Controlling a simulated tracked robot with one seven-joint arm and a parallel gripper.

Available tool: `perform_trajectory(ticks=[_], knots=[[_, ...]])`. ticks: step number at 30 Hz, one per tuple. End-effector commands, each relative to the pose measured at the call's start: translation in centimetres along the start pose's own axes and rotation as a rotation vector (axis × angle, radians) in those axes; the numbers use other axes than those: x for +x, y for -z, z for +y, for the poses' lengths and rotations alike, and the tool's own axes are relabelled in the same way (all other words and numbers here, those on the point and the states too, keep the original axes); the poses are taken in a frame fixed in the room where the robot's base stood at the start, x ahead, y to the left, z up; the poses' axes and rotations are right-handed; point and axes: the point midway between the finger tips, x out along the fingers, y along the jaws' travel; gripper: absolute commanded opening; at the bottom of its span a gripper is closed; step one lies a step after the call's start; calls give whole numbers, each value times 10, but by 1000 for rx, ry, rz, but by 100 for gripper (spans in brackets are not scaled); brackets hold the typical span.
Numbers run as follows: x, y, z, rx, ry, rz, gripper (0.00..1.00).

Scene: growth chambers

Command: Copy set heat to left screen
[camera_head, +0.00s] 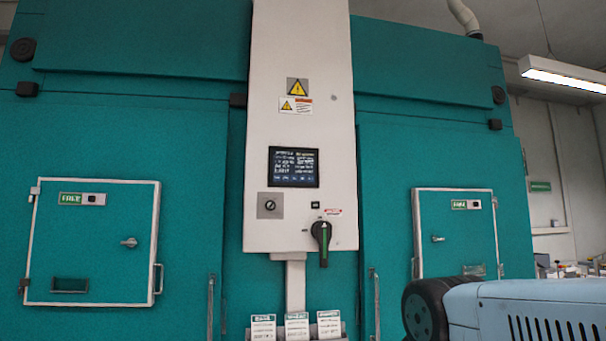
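A dark screen (294,167) with small white text sits in the middle of a tall white control panel (301,60); its text is too small to read. A black rotary switch (322,238) with a green mark is below it to the right, its handle roughly upright. A grey plate with a round knob or lock (270,205) is below the screen to the left. Several white cards with green headings (297,327) stand at the bottom under the panel; their text is unreadable. My gripper is not in view.
Teal chamber walls flank the panel. A white-framed left hatch (92,241) and right hatch (455,233) are closed, each with a green label and a handle. A light blue machine body with a black round part (425,311) fills the lower right. A lamp (563,74) hangs upper right.

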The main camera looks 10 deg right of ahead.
Motion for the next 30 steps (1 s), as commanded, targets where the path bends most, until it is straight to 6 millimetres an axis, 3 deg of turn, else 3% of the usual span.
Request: perform_trajectory(ticks=[11,21,30], knots=[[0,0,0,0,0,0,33],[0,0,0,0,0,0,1],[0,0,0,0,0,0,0]])
